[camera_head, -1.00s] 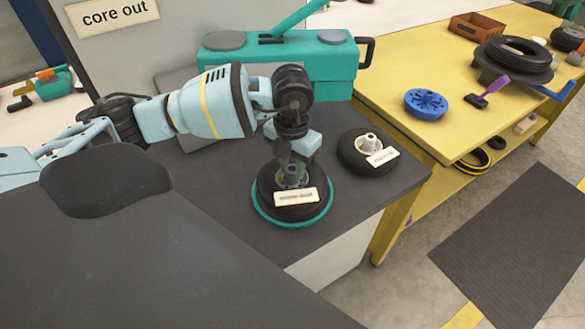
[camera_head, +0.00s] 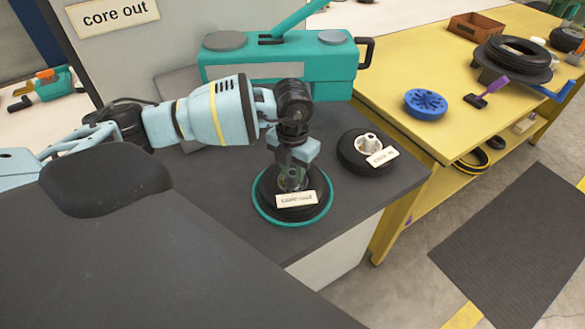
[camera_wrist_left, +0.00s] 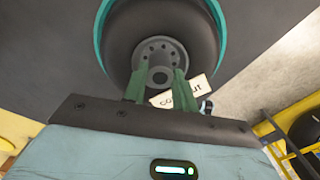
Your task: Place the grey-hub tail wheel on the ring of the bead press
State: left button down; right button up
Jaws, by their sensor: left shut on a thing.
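The grey-hub tail wheel (camera_head: 270,199) is a black tyre with a tag reading "core out" (camera_head: 297,200). It lies roughly flat within the teal ring (camera_head: 292,222) on the dark bench; whether its underside touches the ring cannot be told. In the left wrist view the grey hub (camera_wrist_left: 160,50) shows its ring of holes, with the teal ring (camera_wrist_left: 100,40) around the tyre. My left gripper (camera_head: 291,178) comes down from above, shut on the hub; its green fingers (camera_wrist_left: 158,84) flank the hub. My right gripper is not in view.
A white-hub wheel (camera_head: 350,162) with a "core in" tag lies close at the right. The teal machine (camera_head: 335,70) stands behind. A yellow table (camera_head: 400,60) at the right holds a blue disc (camera_head: 426,103) and a tyre (camera_head: 518,52). Dark bench (camera_head: 225,180) is clear left of the ring.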

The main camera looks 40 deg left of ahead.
aim_at(293, 173)
pick_arm(q)
jog(key=c, duration=1.1)
grip_release()
jog(key=shift+f, duration=0.15)
notch_tip(293, 173, up, 12)
jog(key=shift+r, duration=0.2)
